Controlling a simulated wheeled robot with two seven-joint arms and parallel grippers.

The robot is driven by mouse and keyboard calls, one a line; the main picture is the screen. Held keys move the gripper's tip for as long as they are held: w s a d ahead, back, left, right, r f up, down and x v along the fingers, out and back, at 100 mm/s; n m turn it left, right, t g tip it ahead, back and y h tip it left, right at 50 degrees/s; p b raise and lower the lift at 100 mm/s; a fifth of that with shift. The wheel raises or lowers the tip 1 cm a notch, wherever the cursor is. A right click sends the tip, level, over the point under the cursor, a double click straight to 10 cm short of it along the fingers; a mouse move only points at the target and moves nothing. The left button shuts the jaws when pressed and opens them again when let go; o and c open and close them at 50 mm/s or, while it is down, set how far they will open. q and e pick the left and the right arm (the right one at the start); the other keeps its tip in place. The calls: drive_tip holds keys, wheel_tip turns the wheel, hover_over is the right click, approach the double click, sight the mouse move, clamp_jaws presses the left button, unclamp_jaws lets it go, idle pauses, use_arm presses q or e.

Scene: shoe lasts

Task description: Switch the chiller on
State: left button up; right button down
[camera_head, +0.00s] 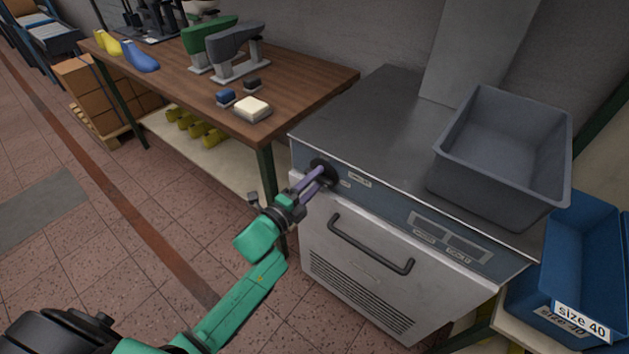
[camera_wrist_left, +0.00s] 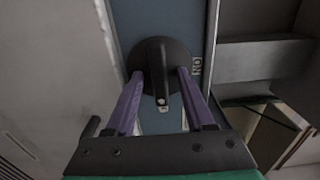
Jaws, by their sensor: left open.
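The chiller (camera_head: 390,240) is a steel cabinet with a blue-grey control strip (camera_head: 385,205) along its upper front. A black round knob (camera_head: 325,168) sits at the strip's left end. In the left wrist view the knob (camera_wrist_left: 160,60) has a raised grip bar with a white mark, pointing toward the picture's bottom. An "ON" label (camera_wrist_left: 196,66) is beside the knob on the right. My left gripper (camera_head: 317,178) is open, its purple fingers on either side of the knob's bar; contact cannot be told. It also shows in the wrist view (camera_wrist_left: 160,74). My right gripper is out of view.
A grey bin (camera_head: 480,165) stands on the chiller's top. A dark handle (camera_head: 370,245) sticks out from its front below the strip. A wooden workbench (camera_head: 300,88) with shoe lasts stands to the left, a blue "size 40" crate (camera_head: 560,270) to the right. The tiled floor in front is clear.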

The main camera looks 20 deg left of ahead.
use_arm(q)
drive_tip(key=shift+a, duration=0.1)
clamp_jaws()
drive_tip(key=shift+n, duration=0.3)
drive_tip(key=n+p, duration=0.2)
drive_tip(key=n, duration=0.2)
drive_tip(key=n+p, duration=0.2)
drive_tip(key=n, duration=0.2)
drive_tip(key=shift+n+p, duration=0.3)
drive_tip(key=n+p, duration=0.2)
drive_tip(key=n, duration=0.2)
drive_tip(key=shift+n, duration=0.3)
drive_tip(key=shift+n+p, duration=0.6)
drive_tip(key=shift+n, duration=1.5)
